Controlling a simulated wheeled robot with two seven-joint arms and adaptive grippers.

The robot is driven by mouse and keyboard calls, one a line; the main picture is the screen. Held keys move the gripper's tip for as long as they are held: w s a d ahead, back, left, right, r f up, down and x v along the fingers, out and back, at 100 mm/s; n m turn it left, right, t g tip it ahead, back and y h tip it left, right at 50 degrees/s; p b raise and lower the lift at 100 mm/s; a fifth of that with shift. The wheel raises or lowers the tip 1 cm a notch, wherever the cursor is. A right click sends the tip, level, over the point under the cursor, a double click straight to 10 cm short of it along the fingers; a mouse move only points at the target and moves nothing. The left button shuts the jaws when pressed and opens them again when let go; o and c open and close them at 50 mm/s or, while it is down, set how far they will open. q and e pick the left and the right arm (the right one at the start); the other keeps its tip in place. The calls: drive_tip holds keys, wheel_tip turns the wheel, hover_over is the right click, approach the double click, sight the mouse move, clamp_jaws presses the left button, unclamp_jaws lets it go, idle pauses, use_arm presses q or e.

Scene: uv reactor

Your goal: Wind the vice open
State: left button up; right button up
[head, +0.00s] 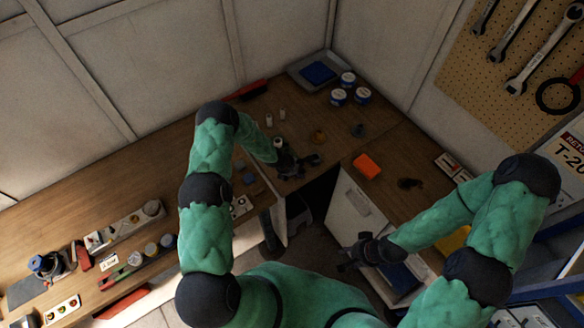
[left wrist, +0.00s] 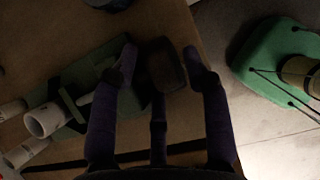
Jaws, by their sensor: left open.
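My left gripper (head: 300,165) is over the back of the bench near the corner, by the bench's front edge. In the left wrist view my left gripper (left wrist: 160,58) has its fingers spread apart, with a dark, blurred block (left wrist: 165,68) showing between the tips; I cannot tell if they touch it. A grey-green body (left wrist: 95,85) lies left of the fingers. I cannot tell whether this body or the block is part of the vice, and the vice's jaws and handle are not clear. My right gripper (head: 352,256) hangs at the right, away from there; its fingers are too dark to read.
An orange box (head: 367,166) lies on the right bench. White-and-blue tins (head: 348,79) and a grey tray (head: 296,72) stand in the back corner. A white cylinder (left wrist: 45,119) is left of my left fingers. Tools and jars line the left bench, with bare wood between.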

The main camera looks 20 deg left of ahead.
use_arm(q)
drive_tip(key=v, duration=1.1)
drive_tip(key=shift+s+r, duration=0.15)
drive_tip(key=shift+r, duration=0.05)
drive_tip(key=shift+a, duration=0.2)
